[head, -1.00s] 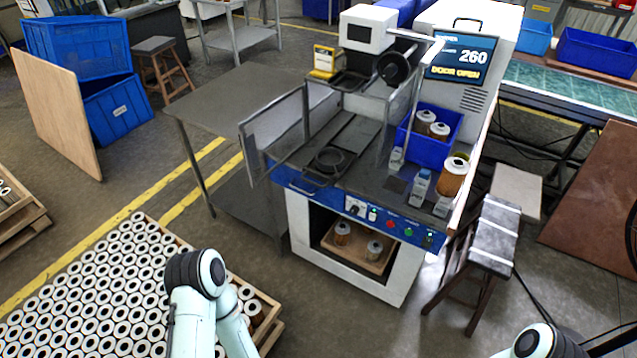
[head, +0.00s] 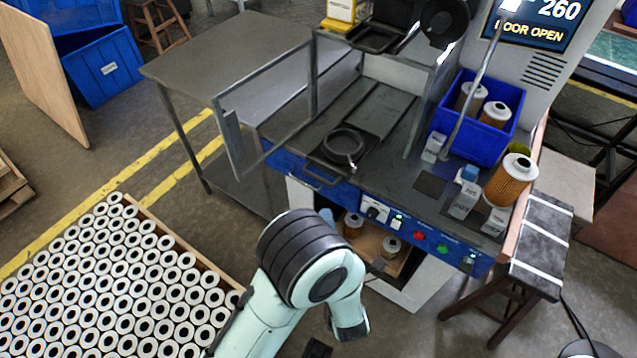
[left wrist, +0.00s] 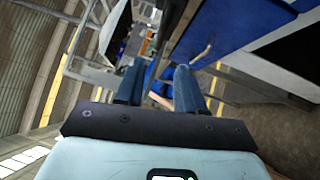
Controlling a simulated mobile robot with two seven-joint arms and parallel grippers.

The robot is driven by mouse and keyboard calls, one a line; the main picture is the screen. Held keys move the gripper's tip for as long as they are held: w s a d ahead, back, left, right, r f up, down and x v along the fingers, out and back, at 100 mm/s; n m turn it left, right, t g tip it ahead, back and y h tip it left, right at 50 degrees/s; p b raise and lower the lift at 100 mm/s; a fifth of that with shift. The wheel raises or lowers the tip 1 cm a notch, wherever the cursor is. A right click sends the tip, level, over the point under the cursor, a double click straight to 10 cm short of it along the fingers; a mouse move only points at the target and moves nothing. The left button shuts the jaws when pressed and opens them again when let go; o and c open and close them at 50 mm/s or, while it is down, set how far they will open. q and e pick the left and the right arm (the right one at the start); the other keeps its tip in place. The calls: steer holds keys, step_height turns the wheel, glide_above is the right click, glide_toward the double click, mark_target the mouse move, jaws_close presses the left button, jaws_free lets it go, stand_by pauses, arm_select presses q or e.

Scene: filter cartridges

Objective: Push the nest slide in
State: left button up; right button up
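The nest slide is a dark plate carrying a round black ring nest (head: 343,147). It sits at the front of the machine's bed, with a looped handle (head: 322,180) at the blue front edge. The slide's rails run back from it. My left arm reaches up from the bottom in the head view and hides most of its gripper, which is below and in front of the handle. In the left wrist view, the left gripper (left wrist: 158,88) has its two blue fingers apart with nothing clearly between them. My right gripper is out of view.
The machine's clear door frame (head: 235,135) stands open at the left; the display (head: 540,22) reads DOOR OPEN. A crate of many cartridges lies lower left.

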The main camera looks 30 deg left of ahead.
arm_select(q)
steer(key=p+x, duration=0.1)
steer(key=x, duration=1)
steer(key=shift+w+a, duration=0.1)
jaws_close()
